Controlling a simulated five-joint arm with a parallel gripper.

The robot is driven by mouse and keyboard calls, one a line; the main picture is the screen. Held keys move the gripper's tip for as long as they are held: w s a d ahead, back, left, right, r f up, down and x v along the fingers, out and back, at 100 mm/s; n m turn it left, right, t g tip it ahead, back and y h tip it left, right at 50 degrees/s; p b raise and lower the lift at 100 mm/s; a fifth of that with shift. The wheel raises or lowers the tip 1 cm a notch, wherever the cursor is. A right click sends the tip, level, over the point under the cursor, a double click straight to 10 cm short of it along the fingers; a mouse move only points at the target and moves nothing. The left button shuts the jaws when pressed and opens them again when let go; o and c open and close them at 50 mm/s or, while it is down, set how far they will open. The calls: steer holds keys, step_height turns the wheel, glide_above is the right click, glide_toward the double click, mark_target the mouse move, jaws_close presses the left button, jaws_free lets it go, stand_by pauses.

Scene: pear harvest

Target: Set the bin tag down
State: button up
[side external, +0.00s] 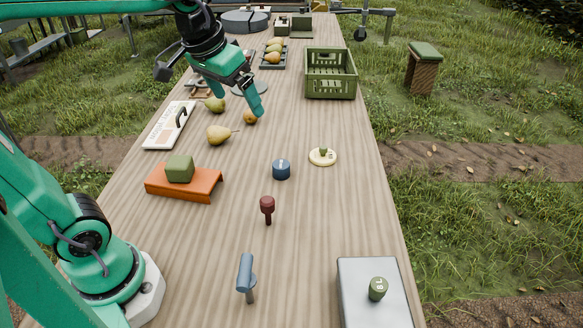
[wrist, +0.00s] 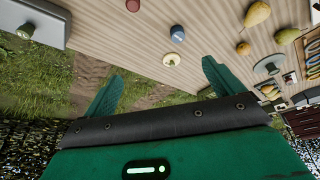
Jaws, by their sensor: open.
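The bin tag, a round cream disc (side external: 316,159) with a small green knob, lies flat on the wooden table right of the middle. It also shows in the wrist view (wrist: 167,62), above the space between my fingers. My gripper (side external: 256,108) is above the table, to the left of and farther back than the tag, close to a pear in the picture. In the wrist view my gripper's two fingers (wrist: 161,82) are spread wide with nothing between them. My gripper is apart from the tag.
A dark blue cylinder (side external: 281,170) is left of the tag. Several pears (side external: 217,135) lie near a white board (side external: 165,126). A green crate (side external: 331,86) stands behind. An orange stand (side external: 197,187) bears a green block (side external: 180,169). The table right of the cylinder is mostly clear.

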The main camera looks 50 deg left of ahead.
steer(key=s+f+t, duration=0.1)
steer(key=s+f, duration=0.4)
steer(key=s, duration=0.5)
steer(key=shift+s+d+m, duration=0.2)
steer(key=shift+d+m, duration=0.05)
steer(key=shift+m, duration=0.15)
stand_by(0.6)
